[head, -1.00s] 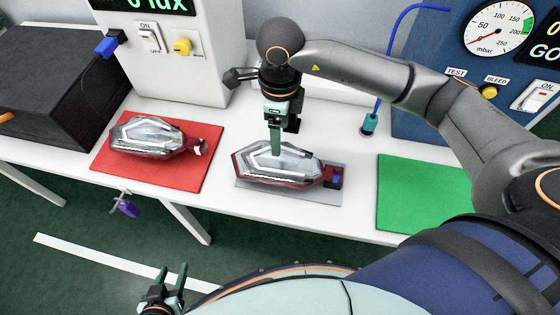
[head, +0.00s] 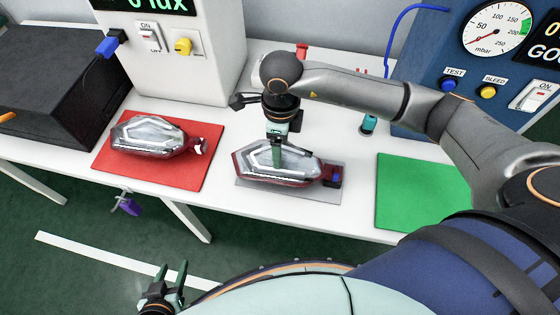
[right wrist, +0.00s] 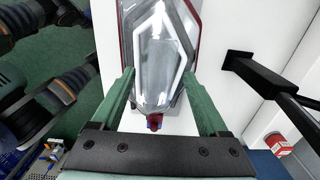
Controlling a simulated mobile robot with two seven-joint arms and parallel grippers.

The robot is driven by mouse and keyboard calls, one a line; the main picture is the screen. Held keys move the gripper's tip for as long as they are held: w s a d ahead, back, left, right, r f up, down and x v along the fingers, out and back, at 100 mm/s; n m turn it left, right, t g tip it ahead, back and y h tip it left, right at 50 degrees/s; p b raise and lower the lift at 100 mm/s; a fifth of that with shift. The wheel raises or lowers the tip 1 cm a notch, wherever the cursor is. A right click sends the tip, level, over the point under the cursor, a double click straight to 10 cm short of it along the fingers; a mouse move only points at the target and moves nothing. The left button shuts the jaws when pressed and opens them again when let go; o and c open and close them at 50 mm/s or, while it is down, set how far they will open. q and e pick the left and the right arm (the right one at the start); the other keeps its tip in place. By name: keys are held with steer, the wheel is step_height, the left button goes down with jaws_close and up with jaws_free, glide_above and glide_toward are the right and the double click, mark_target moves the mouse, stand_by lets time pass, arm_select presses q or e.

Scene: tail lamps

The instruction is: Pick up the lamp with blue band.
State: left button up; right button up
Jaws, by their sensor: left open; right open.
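The lamp with the blue band (head: 272,164) lies on a grey mat (head: 290,194) in the middle of the table. It has a clear faceted lens and a dark red body, with blue at its right end. My right gripper (head: 277,162) points down at this lamp from above in the head view. In the right wrist view the open right gripper (right wrist: 162,88) has its fingers on either side of the lamp (right wrist: 155,60); I cannot tell whether they touch it. A similar lamp (head: 155,135) with a whitish end lies on a red mat. My left gripper (head: 173,270) is open and empty, low at the front.
A red mat (head: 185,178) is on the left and an empty green mat (head: 415,195) on the right. A white tester (head: 195,75) and a black box (head: 50,85) stand behind left. A blue gauge panel (head: 440,80) stands behind right.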

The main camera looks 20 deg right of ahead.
steer(key=shift+f, duration=0.15)
stand_by(0.4)
jaws_close()
stand_by(0.5)
stand_by(0.8)
